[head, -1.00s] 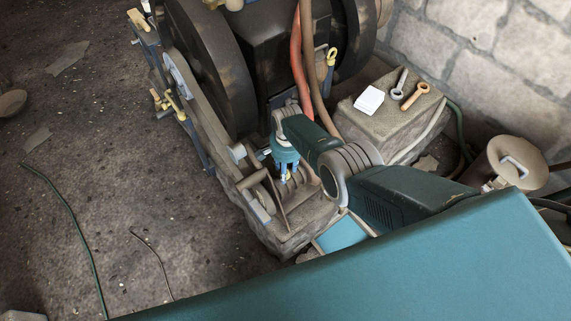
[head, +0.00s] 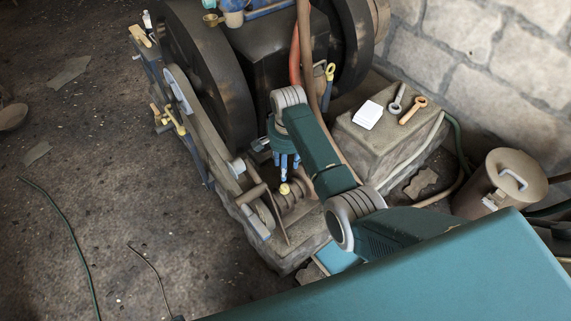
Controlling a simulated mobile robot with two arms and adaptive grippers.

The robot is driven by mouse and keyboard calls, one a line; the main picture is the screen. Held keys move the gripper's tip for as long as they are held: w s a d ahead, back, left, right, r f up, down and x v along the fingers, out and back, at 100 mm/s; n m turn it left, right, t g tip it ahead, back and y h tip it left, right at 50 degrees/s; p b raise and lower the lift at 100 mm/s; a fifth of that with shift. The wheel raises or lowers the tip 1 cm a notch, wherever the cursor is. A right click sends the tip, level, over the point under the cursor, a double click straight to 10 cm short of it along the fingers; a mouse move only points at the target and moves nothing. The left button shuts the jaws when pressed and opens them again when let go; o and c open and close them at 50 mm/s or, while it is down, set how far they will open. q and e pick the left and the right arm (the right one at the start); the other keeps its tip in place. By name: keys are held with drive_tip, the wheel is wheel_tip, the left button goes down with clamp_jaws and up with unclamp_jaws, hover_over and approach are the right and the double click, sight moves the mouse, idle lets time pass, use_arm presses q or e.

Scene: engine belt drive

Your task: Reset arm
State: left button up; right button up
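My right arm comes in from the lower right and reaches over the engine's belt drive. Its teal gripper (head: 285,163) points down with its blue fingers apart and nothing seen between them. Just below the fingertips is a small yellow knob (head: 284,188), apart from them, above a ribbed pulley shaft (head: 297,203). The belt (head: 205,140) runs from the big flywheel side down to the small pulley at the front. My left gripper is not in view.
The dark flywheel (head: 208,85) and engine block stand behind the gripper. A stone block (head: 385,145) to the right carries a white stack (head: 368,115), a grey wrench (head: 397,99) and an orange wrench (head: 413,110). A metal can (head: 497,180) stands at right. The left floor is open, with thin cables.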

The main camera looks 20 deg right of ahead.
idle(0.8)
drive_tip(key=s+d+f+n+t, duration=0.1)
drive_tip(key=s+d+f+n, duration=0.15)
drive_tip(key=s, duration=0.55)
drive_tip(key=s+d+f+n+t, duration=0.1)
drive_tip(key=s+n, duration=0.3)
drive_tip(key=s, duration=0.5)
drive_tip(key=s+r+n+t, duration=0.1)
drive_tip(key=s+r+n, duration=0.7)
drive_tip(key=s, duration=0.6)
drive_tip(key=s+f+m+g, duration=0.1)
drive_tip(key=s+f, duration=0.1)
drive_tip(key=f, duration=1.3)
drive_tip(key=s+f, duration=0.2)
drive_tip(key=f, duration=1.2)
use_arm(q)
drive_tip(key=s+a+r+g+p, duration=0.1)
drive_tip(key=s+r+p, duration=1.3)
drive_tip(key=p, duration=1.4)
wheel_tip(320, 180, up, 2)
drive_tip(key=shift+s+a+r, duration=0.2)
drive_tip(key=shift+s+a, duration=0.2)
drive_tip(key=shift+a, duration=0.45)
use_arm(e)
drive_tip(key=s+d+r+g, duration=0.1)
drive_tip(key=s+d+r, duration=0.1)
drive_tip(key=s+r, duration=1.3)
drive_tip(key=shift+d+r, duration=0.15)
drive_tip(key=shift+d, duration=0.05)
